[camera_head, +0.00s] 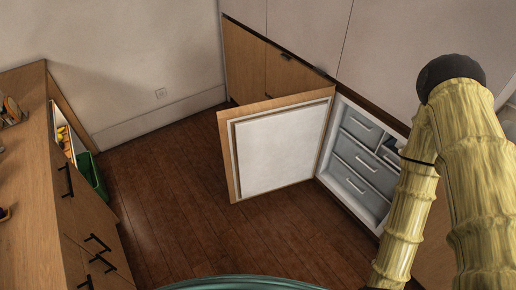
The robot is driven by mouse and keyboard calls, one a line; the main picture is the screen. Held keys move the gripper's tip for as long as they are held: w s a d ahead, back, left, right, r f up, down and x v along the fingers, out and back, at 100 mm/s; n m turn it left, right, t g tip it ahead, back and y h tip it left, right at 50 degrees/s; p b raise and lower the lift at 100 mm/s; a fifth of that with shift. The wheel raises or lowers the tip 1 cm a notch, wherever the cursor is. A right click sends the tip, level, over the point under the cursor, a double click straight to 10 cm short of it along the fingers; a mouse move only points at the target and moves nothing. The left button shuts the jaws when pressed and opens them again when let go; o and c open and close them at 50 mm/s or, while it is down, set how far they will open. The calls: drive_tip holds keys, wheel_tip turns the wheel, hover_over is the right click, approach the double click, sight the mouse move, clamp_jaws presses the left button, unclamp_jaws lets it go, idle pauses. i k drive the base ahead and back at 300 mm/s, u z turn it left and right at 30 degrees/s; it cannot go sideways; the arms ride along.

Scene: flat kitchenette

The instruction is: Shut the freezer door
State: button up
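The freezer door (282,147) stands wide open, swung out to the left from the freezer. Its white inner panel faces me and its wooden edge frames it. The freezer (359,156) is built into the low cabinet row, with several grey drawers inside, all pushed in. A small dark blue item shows at its right side. My arm, in a yellowish bamboo-like texture, rises at the right and covers part of the freezer's right side. My gripper is not in the picture; the arm's lower end runs out at the bottom edge.
A wooden counter (28,190) with black-handled drawers stands at the left, one upper drawer open with colourful items. A green bin (92,176) sits beside it. The brown plank floor (175,190) between is clear.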

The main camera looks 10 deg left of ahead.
sight(267, 146)
drive_tip(key=u, duration=0.55)
drive_tip(key=i, duration=1.8)
drive_tip(key=u, duration=1.8)
drive_tip(key=i, duration=1.8)
drive_tip(key=z, duration=0.65)
drive_tip(key=i, duration=1)
drive_tip(key=z, duration=2.2)
